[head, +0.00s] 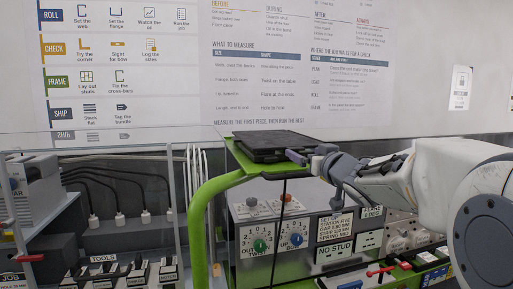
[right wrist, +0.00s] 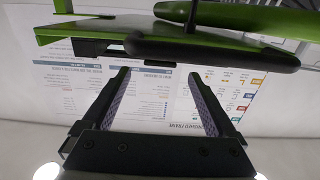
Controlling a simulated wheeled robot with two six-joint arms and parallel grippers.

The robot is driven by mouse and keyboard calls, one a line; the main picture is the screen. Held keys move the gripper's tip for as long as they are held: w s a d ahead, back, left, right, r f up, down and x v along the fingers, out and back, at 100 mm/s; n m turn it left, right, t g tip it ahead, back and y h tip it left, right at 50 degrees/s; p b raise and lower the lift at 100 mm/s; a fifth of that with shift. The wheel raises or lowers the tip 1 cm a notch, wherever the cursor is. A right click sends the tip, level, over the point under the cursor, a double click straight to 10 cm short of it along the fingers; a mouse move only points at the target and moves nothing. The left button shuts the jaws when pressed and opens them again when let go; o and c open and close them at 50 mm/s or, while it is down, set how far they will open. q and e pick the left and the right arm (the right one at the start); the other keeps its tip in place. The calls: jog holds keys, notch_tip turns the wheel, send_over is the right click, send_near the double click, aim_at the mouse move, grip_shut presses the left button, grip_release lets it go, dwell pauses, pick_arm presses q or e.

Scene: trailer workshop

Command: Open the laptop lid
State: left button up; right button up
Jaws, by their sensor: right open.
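The laptop (head: 265,147) is a dark, flat, closed slab. It lies on a green tray (head: 222,174) in the middle of the head view. My right gripper (head: 308,155) is at the laptop's right edge, its fingers pointing left toward it; I cannot tell whether they touch it. In the right wrist view the two fingers of this gripper (right wrist: 157,76) are spread apart with nothing between them. A dark rounded edge (right wrist: 205,51) and green metal show just beyond the fingertips. My left gripper is not in view.
A curved green tube (head: 199,225) rises at the tray's left. Below the tray is a control panel (head: 290,240) with knobs and labels. A shelf with cables and plugs (head: 120,222) stands at left. The wall behind carries a large printed chart (head: 290,80).

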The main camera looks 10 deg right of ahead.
aim_at(297, 149)
jog(key=shift+w+a+p, duration=0.15)
jog(key=shift+w+p, duration=0.2)
jog(key=shift+w, duration=1.85)
